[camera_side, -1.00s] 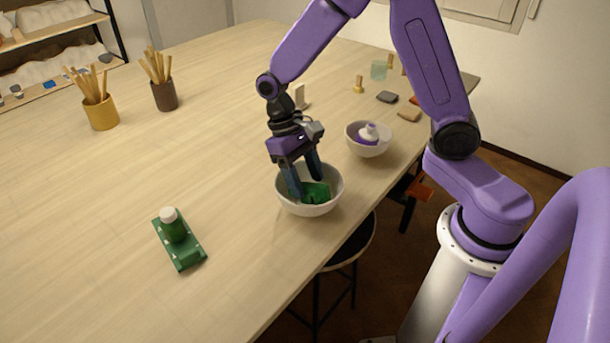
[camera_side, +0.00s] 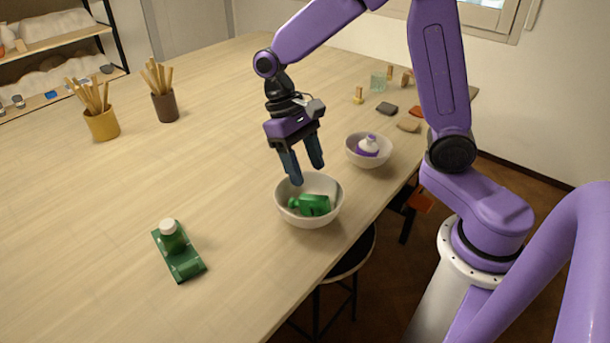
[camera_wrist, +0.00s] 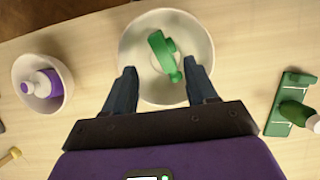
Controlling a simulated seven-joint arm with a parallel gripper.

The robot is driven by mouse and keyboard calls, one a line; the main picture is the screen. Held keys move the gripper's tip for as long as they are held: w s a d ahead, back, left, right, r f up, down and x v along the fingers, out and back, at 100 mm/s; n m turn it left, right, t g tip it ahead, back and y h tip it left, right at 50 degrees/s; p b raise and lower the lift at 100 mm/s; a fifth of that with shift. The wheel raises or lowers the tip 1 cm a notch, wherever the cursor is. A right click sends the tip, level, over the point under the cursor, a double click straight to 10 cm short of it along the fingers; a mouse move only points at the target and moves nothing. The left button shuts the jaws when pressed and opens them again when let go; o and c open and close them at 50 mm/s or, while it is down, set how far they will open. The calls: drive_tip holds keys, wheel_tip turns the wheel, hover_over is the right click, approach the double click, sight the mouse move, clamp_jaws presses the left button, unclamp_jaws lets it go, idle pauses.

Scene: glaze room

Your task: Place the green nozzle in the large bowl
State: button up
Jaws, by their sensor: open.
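The green nozzle (camera_side: 311,204) lies on its side inside the large white bowl (camera_side: 330,218), near the table's right edge. In the wrist view the green nozzle (camera_wrist: 162,54) rests in the large bowl (camera_wrist: 202,40), clear of both fingers. My gripper (camera_side: 303,174) is open and empty above the bowl's back rim, apart from the nozzle. In the wrist view my gripper (camera_wrist: 162,88) shows its two fingers spread wide over the bowl's near part.
A smaller white bowl (camera_side: 356,157) holds a purple and white bottle (camera_side: 368,146). A green bottle with a white cap (camera_side: 172,238) stands on a green tray (camera_side: 187,267). Two brush pots (camera_side: 102,124) (camera_side: 165,106) stand at the back left. The left middle table is clear.

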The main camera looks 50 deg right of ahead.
drive_tip(key=shift+r, duration=0.35)
drive_tip(key=shift+s, duration=0.15)
drive_tip(key=s+n, duration=0.1)
drive_tip(key=s, duration=0.1)
drive_tip(key=s+r+n+t, duration=0.1)
drive_tip(key=s+n, duration=0.1)
drive_tip(key=s, duration=0.1)
drive_tip(key=s+n+t, duration=0.1)
drive_tip(key=s+n, duration=0.1)
drive_tip(key=shift+s+d+r+h, duration=0.15)
drive_tip(key=shift+s+d+h, duration=0.05)
drive_tip(key=shift+d+h, duration=0.1)
drive_tip(key=s+d+n+t+y, duration=0.1)
drive_tip(key=s+d+n+t, duration=0.1)
drive_tip(key=s+n, duration=0.5)
drive_tip(key=shift+s+d+n+t, duration=0.3)
drive_tip(key=shift+s+d, duration=0.25)
drive_tip(key=shift+s, duration=1.15)
